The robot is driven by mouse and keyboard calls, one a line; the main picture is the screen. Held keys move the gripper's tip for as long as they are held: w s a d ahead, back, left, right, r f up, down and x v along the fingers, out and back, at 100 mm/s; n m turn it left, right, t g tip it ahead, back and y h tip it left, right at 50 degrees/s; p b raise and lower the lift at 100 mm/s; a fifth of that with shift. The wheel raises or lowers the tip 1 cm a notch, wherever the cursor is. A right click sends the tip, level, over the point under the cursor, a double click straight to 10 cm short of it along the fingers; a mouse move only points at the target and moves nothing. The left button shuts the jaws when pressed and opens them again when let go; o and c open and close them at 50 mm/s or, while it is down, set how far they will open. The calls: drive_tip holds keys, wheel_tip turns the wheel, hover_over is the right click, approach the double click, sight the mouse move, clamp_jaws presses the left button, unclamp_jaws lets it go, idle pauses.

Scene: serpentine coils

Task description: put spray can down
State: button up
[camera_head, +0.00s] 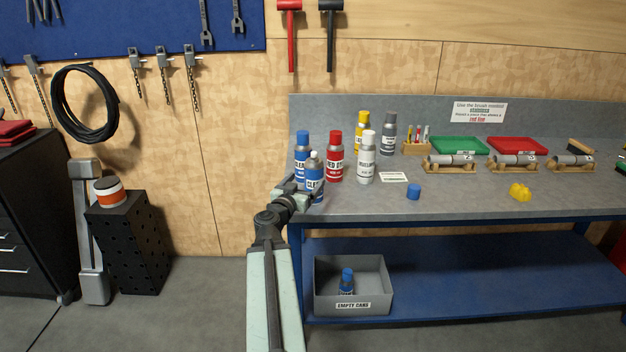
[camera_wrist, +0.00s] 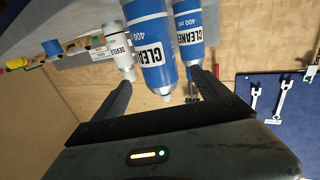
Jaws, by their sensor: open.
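A blue and white cleaner spray can (camera_head: 315,184) with a white nozzle and no cap stands upright at the left front of the grey workbench top (camera_head: 470,198). It also shows upside down in the wrist view (camera_wrist: 152,50). My gripper (camera_head: 303,194) is at this can, low on its body in the head view. In the wrist view my gripper (camera_wrist: 160,92) has its fingers apart, one on each side of the can, with visible gaps. Whether the can's base touches the bench is hard to tell.
A capped blue cleaner can (camera_head: 302,150) stands close behind. A red can (camera_head: 335,160), white can (camera_head: 367,165), yellow can (camera_head: 362,130) and grey can (camera_head: 388,135) stand nearby. A loose blue cap (camera_head: 413,192) lies right, with bare bench around it. An "EMPTY CANS" bin (camera_head: 380,290) sits below.

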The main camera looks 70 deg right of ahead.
sight(313, 172)
drive_tip(key=d, duration=0.8)
drive_tip(key=shift+f, duration=0.25)
drive_tip(key=shift+a, duration=0.1)
drive_tip(key=shift+c, duration=0.4)
clamp_jaws()
wheel_tip(313, 172, up, 10)
drive_tip(key=p, duration=0.9)
drive_tip(key=shift+r+p, duration=0.1)
drive_tip(key=shift+p, duration=0.2)
